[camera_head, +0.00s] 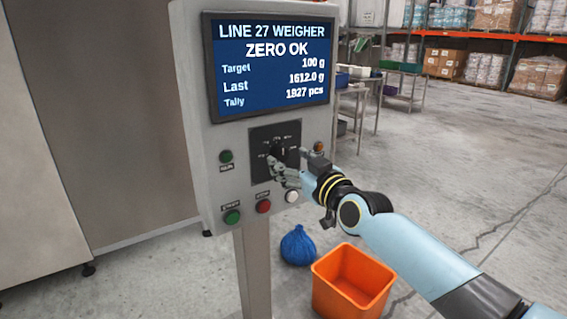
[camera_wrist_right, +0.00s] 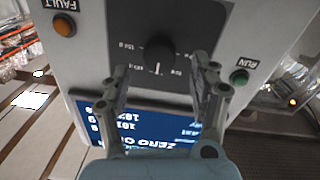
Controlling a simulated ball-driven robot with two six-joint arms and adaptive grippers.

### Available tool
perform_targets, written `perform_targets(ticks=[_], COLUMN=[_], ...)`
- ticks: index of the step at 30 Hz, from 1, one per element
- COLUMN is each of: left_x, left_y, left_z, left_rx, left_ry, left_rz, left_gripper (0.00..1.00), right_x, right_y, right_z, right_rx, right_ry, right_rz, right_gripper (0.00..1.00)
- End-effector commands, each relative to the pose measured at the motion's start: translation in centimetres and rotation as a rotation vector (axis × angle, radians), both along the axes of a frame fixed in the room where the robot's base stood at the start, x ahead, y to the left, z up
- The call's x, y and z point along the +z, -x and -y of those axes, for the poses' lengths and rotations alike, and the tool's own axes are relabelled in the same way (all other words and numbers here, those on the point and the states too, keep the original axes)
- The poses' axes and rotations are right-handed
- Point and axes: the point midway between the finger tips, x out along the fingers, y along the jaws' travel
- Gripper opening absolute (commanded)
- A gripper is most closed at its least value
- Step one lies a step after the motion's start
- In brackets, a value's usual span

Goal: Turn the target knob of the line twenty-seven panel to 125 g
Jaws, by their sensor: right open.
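The Line 27 panel (camera_head: 190,120) stands on a post, and its screen (camera_head: 270,65) reads ZERO OK, target 100 g, last 1612.0 g. The black target knob (camera_head: 273,149) is on a dark dial plate below the screen, partly hidden by my gripper in the head view. My right gripper (camera_head: 287,164) is open in front of the plate. In the right wrist view, upside down, its two fingers (camera_wrist_right: 162,66) stand apart, with the knob (camera_wrist_right: 160,50) between and just beyond their tips; no contact is visible. A white pointer mark shows on the knob. My left gripper is out of view.
Around the dial are a green RUN light (camera_head: 226,157), an amber light (camera_head: 319,147), and green (camera_head: 232,217), red (camera_head: 263,206) and white (camera_head: 292,196) buttons. An orange bin (camera_head: 330,300) and a blue sack (camera_head: 298,247) are on the floor below.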

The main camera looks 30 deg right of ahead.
Motion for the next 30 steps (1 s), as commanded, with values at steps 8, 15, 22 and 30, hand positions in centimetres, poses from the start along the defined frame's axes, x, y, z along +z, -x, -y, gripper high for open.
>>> perform_targets(ticks=[8,15,22,30], left_x=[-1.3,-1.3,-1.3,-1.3], left_y=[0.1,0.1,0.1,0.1], left_z=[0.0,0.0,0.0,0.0], left_rx=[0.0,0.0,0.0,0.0], left_ry=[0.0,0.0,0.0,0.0], left_rz=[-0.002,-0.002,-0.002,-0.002], left_gripper=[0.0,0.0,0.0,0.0], right_x=[0.0,0.1,0.1,0.1], right_y=[-3.3,-3.6,-3.5,-3.5], right_z=[-0.1,-0.1,-0.1,-0.1], right_rx=[0.0,0.0,0.0,0.0], right_ry=[-0.002,-0.001,-0.001,-0.001], right_rz=[0.0,0.0,0.0,0.0], right_gripper=[0.62,0.62,0.41,0.07])
